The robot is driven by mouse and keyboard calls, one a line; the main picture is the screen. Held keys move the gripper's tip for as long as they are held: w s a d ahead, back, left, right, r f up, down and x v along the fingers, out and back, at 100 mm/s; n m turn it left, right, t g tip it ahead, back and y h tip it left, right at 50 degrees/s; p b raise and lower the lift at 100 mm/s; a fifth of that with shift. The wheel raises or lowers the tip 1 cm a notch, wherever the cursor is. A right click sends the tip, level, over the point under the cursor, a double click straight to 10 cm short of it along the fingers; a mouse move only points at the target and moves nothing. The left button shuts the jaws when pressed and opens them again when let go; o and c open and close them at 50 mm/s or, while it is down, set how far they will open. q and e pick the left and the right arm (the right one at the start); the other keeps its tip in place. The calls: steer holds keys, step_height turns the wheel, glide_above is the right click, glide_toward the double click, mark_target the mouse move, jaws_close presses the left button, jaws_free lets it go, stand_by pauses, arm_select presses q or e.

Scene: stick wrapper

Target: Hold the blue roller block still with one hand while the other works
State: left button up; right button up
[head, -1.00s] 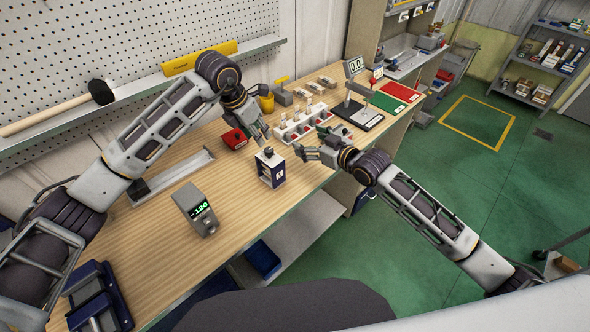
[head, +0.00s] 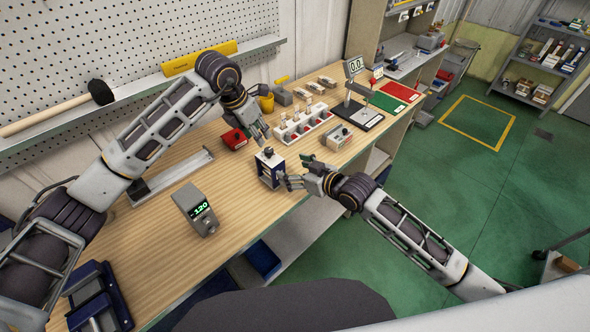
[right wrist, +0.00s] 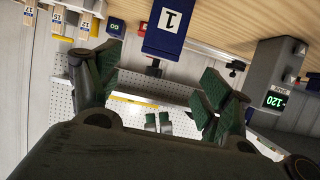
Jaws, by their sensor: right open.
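The blue roller block (head: 268,172), blue and white with a dark knob on top, stands upright on the wooden bench near its front edge. In the right wrist view the block (right wrist: 165,42) appears upside down with a "1" label, beyond the fingertips. My left gripper (head: 262,138) points down just behind and above the block; its finger gap is too small to make out. My right gripper (head: 285,181) is at the block's right front side, close to it; contact is unclear. Its green-padded fingers are spread wide and empty in the right wrist view (right wrist: 160,68).
The bench between block and display is clear.

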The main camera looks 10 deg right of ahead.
mark_target(268, 160)
steer(key=shift+w+a, duration=0.1)
steer(key=shift+x, duration=6.75)
steer(key=shift+c, duration=0.4)
